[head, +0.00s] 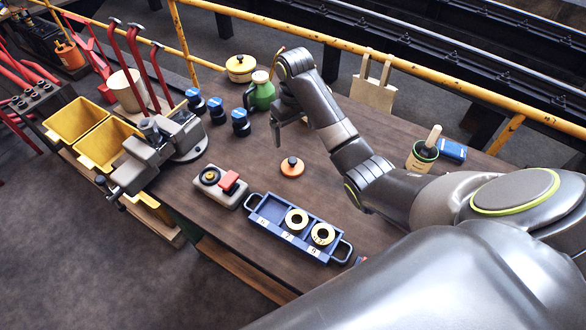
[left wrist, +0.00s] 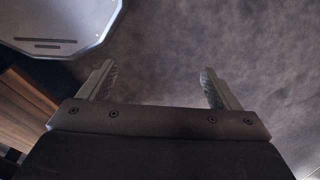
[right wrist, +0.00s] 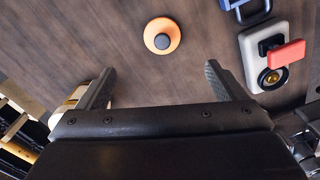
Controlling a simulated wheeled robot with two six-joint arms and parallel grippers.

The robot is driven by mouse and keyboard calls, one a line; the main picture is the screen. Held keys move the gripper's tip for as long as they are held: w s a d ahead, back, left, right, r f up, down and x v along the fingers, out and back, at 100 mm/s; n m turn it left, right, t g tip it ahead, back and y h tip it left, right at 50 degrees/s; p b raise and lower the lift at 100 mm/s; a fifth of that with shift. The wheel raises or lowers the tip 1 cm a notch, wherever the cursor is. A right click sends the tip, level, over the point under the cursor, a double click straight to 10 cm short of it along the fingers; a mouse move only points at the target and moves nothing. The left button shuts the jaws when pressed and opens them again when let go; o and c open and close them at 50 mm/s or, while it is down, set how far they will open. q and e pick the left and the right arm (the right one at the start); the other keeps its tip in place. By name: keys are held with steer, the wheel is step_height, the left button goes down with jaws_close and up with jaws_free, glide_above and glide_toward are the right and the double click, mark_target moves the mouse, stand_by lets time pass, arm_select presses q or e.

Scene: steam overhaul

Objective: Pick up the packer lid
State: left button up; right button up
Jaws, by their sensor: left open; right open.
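An orange round lid with a dark knob (head: 291,167), which I take to be the packer lid, lies flat on the brown workbench (head: 235,150). It also shows in the right wrist view (right wrist: 162,36), beyond the fingertips and roughly between them. My right gripper (head: 290,122) is open and empty, held above the bench behind the lid and apart from it. Its two spread fingers show in the right wrist view (right wrist: 158,72). My left gripper (left wrist: 158,70) is open and empty over the dark floor, with no lid in its view. It is not seen in the head view.
A blue tray with brass rings (head: 270,213) and a grey block with a red part (head: 228,181) lie in front of the lid. A vise (head: 160,150), blue-topped pieces (head: 216,108), a green can (head: 261,95) and a yellow pot (head: 240,67) stand around. The bench near the lid is clear.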

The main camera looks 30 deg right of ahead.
steer(key=b, duration=0.4)
glide_above(292, 160)
steer(key=f, duration=0.5)
steer(key=shift+w+d, duration=0.25)
steer(key=shift+d, duration=0.1)
step_height(292, 160, down, 3)
steer(key=shift+s+f+p, duration=0.1)
steer(key=shift+p, duration=0.7)
steer(key=shift+f, duration=0.5)
steer(key=f, duration=0.1)
steer(key=f+p, duration=0.1)
steer(key=f, duration=0.2)
steer(key=shift+s+a+f+p, duration=0.1)
steer(key=shift+a+p, duration=0.2)
steer(key=shift+p, duration=0.05)
steer(key=shift+f, duration=0.4)
arm_select(q)
steer(key=w, duration=0.1)
steer(key=w+f, duration=0.1)
steer(key=shift+w+d+f, duration=0.2)
steer(key=shift+w+f, duration=0.1)
